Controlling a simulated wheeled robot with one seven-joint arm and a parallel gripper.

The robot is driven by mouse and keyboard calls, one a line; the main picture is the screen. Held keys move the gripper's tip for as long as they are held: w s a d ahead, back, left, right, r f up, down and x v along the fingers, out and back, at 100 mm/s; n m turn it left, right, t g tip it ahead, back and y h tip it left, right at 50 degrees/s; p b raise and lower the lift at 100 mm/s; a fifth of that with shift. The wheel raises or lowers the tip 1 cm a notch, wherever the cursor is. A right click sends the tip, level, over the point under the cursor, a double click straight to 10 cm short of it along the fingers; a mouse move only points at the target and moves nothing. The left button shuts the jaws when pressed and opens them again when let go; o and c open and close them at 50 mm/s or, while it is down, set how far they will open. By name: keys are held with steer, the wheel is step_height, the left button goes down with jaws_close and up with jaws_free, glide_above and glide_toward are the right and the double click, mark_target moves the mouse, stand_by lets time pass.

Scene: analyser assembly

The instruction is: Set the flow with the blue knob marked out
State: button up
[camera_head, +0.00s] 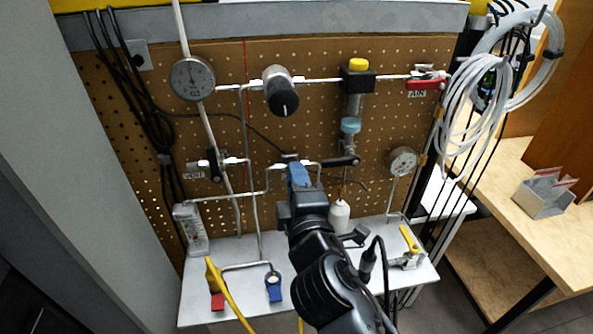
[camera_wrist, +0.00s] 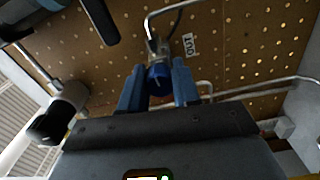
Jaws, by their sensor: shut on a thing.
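The blue knob (camera_wrist: 160,80) sits at the end of a thin metal tube in the wrist view, between my two blue fingers. A white label (camera_wrist: 190,45) beside it on the pegboard reads OUT, seen upside down. My gripper (camera_wrist: 159,84) is shut on the blue knob, one finger on each side. In the head view my gripper (camera_head: 298,174) reaches up to the pegboard at mid-height, and its fingers and arm hide the knob there. How far the knob is turned cannot be told.
On the pegboard (camera_head: 330,110) are a round gauge (camera_head: 192,78), a black-faced regulator (camera_head: 282,97), a yellow-capped flow tube (camera_head: 356,82) and a red AIR lever (camera_head: 427,84). Black-handled valves (camera_head: 342,162) and thin pipes lie close around my gripper. A white bottle (camera_head: 339,216) stands on the shelf.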

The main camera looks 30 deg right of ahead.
steer(key=n+p, duration=0.3)
steer(key=n, duration=0.2)
steer(key=shift+n, duration=0.4)
steer(key=n+p, duration=0.1)
steer(key=n, duration=0.3)
steer(key=shift+n, duration=0.7)
steer(key=o, duration=1.1)
steer(key=shift+c, duration=0.2)
steer(key=shift+s+a, duration=0.1)
steer(key=b+v, duration=0.2)
steer(key=v, duration=0.5)
steer(key=shift+s, duration=0.3)
